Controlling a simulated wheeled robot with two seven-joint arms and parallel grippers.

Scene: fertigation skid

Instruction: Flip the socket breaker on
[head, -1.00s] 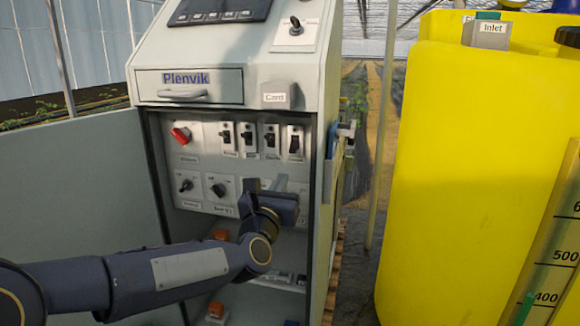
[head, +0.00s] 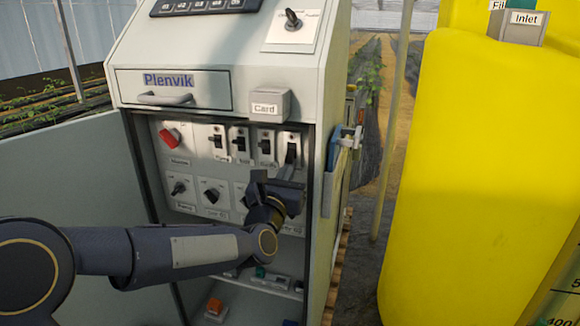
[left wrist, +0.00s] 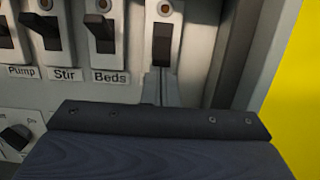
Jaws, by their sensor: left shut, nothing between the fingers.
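The open cabinet's panel carries a row of breakers. In the left wrist view the Pump, Stir and Beds labels are readable. The rightmost breaker (head: 292,138), with a dark lever, also shows in the left wrist view (left wrist: 162,42); its label is hidden behind my gripper, so I cannot read whether it is the socket breaker. My left gripper (head: 290,156) is shut and empty, its fingertips (left wrist: 160,88) just below that lever. I cannot tell whether they touch it. My right gripper is not in view.
A red rotary switch (head: 170,138) and lower knobs (head: 212,192) share the panel. The card box (head: 270,105) overhangs above the breakers, and the cabinet's right wall is close to the gripper. The open door (head: 70,170) is at left, a yellow tank (head: 465,170) at right.

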